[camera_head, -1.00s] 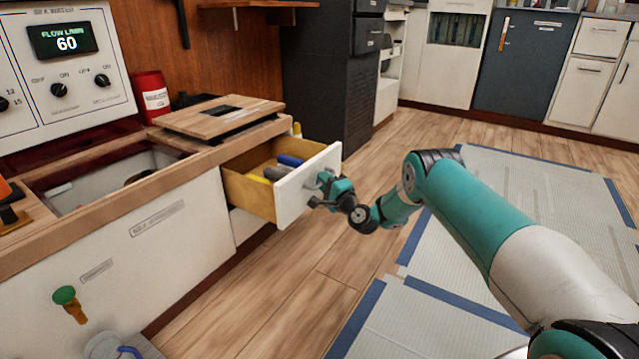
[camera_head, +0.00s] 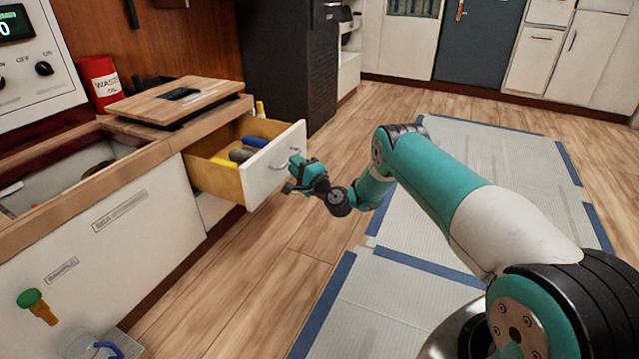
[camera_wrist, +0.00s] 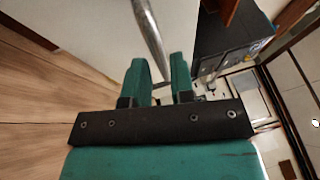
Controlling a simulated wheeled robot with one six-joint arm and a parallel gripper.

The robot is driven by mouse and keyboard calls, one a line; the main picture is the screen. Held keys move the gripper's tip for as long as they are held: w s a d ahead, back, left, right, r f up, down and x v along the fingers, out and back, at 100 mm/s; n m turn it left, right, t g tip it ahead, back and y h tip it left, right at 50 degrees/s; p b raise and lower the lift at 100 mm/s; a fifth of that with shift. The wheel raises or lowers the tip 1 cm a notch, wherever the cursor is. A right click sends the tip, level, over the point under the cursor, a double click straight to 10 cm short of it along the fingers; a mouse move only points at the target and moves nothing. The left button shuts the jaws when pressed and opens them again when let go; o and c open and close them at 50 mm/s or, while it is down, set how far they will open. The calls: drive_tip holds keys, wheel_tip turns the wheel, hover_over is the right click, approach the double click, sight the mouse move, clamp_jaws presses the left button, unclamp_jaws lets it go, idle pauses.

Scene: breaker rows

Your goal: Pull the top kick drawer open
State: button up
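The top kick drawer (camera_head: 268,180) stands pulled out of the white counter. Its white front faces my arm, and its wooden box shows with blue, grey and yellow items inside. A metal bar handle (camera_head: 283,157) is on the drawer front. My gripper (camera_head: 293,172) is just in front of the handle, with a small gap from the drawer front in the head view. In the wrist view its two teal fingers (camera_wrist: 160,78) stand apart with nothing clamped between them. The handle (camera_wrist: 150,35) runs down toward the gap between the fingertips.
A wooden board (camera_head: 180,98) lies on the counter above the drawer. A black cabinet (camera_head: 290,65) stands behind the drawer. A green-topped knob (camera_head: 33,302) sticks out of the counter front at lower left. Floor before the drawer is clear, with blue-edged mats (camera_head: 470,170) at right.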

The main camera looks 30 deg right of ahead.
drive_tip(key=p+v, duration=1.4)
drive_tip(key=p, duration=0.5)
drive_tip(key=shift+s, duration=0.3)
drive_tip(key=shift+f, duration=0.15)
